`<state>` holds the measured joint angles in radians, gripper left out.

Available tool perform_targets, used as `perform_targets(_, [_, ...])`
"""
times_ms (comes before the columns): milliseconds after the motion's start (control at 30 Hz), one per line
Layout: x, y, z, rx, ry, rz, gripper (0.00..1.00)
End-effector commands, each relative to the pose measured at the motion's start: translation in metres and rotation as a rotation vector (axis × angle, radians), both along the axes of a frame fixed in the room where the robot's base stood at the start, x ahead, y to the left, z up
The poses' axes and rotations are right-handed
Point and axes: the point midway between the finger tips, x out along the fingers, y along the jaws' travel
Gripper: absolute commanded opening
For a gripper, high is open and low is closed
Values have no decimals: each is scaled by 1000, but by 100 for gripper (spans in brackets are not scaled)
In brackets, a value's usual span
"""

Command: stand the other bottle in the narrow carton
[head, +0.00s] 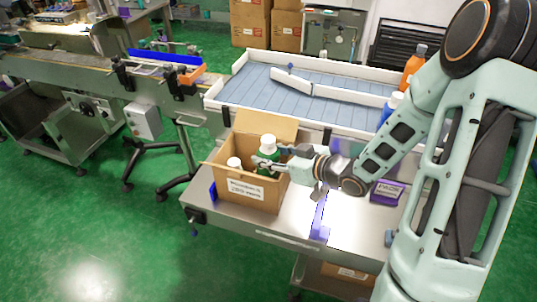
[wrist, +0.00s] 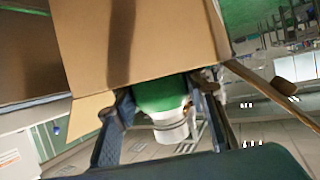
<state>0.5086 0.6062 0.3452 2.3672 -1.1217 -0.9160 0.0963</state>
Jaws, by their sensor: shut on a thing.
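The open brown carton (head: 255,192) stands on the steel table, its back flap raised. A bottle with a white cap (head: 234,162) is inside at the left; only its top shows. My gripper (head: 263,161) reaches in from the right and is shut on a green bottle with a white cap (head: 268,151), upright at the carton's right part. In the wrist view the green bottle (wrist: 160,93) sits between both fingers (wrist: 160,112). The carton wall (wrist: 150,45) hides its lower part. I cannot tell whether it touches the carton floor.
A purple box (head: 387,192) lies on the table (head: 290,222) to the right. The table's front middle is clear.

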Motion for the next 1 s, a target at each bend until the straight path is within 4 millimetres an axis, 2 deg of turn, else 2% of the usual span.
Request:
perform_targets(33, [0, 0, -1, 0, 0, 0, 41])
perform_targets(167, [0, 0, 0, 0, 0, 0, 56])
perform_targets(200, [0, 0, 0, 0, 0, 0, 57])
perform_targets(433, [0, 0, 0, 0, 0, 0, 57])
perform_targets(567, [0, 0, 7, 0, 0, 0, 57])
perform_targets(667, [-8, -10, 12, -2, 0, -4, 57])
perform_targets(1000, [-54, -61, 41, -2, -1, -5, 57])
